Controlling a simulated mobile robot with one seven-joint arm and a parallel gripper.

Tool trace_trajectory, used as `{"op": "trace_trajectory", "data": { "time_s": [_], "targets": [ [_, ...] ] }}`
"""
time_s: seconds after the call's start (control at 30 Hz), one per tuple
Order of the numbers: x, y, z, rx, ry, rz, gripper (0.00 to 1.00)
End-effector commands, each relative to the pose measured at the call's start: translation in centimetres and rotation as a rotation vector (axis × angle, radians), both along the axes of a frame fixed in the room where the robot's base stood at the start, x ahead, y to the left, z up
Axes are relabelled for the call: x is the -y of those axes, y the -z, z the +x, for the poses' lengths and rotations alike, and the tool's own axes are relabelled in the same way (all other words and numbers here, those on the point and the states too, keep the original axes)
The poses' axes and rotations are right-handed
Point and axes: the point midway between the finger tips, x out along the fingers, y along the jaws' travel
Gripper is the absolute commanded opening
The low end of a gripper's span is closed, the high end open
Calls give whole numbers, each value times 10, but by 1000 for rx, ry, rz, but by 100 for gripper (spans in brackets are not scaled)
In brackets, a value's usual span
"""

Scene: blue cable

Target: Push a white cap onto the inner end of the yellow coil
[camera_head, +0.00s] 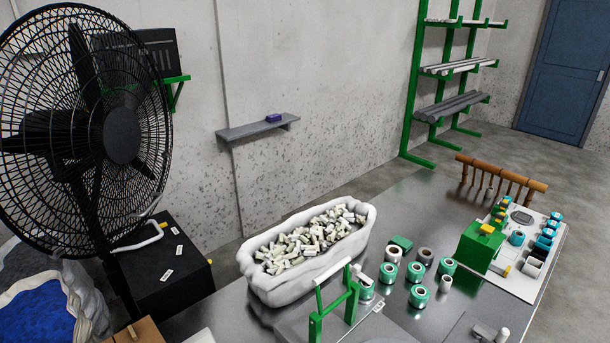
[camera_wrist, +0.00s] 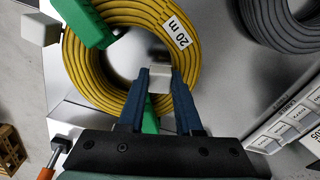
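The yellow coil (camera_wrist: 88,72), labelled "20 m", lies below my gripper in the wrist view. My gripper (camera_wrist: 159,74) has its blue fingers closed in on a small white cap (camera_wrist: 159,80). The cap is between the fingertips, over the inside edge of the coil's right side. Whether it touches the coil's inner end cannot be told; that end is hidden or not distinct. Another white block (camera_wrist: 40,29) shows at the coil's upper left. Many white caps (camera_head: 310,240) fill a white sack (camera_head: 290,288) in the head view. My gripper is not seen in the head view.
Green bars (camera_wrist: 88,22) cross the coil's upper left. A grey coil (camera_wrist: 285,22) lies at upper right, with a labelled white box (camera_wrist: 290,122) below it. In the head view, green-and-white rolls (camera_head: 418,296) and a green box (camera_head: 480,248) stand on the metal table (camera_head: 400,205).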

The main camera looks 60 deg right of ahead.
Motion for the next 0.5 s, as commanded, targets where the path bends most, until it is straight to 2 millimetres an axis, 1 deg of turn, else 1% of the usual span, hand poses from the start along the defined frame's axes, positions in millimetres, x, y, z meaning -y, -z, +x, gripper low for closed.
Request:
{"op": "trace_trajectory", "data": {
  "time_s": [0.03,0.1,0.13,0.5],
  "targets": [
    [-2,4,-3,-4,-1,3,53],
    [-2,4,-3,-4,-1,3,66],
    [-2,4,-3,-4,-1,3,68],
    [-3,5,-2,-1,-3,4,68]
  ]
}}
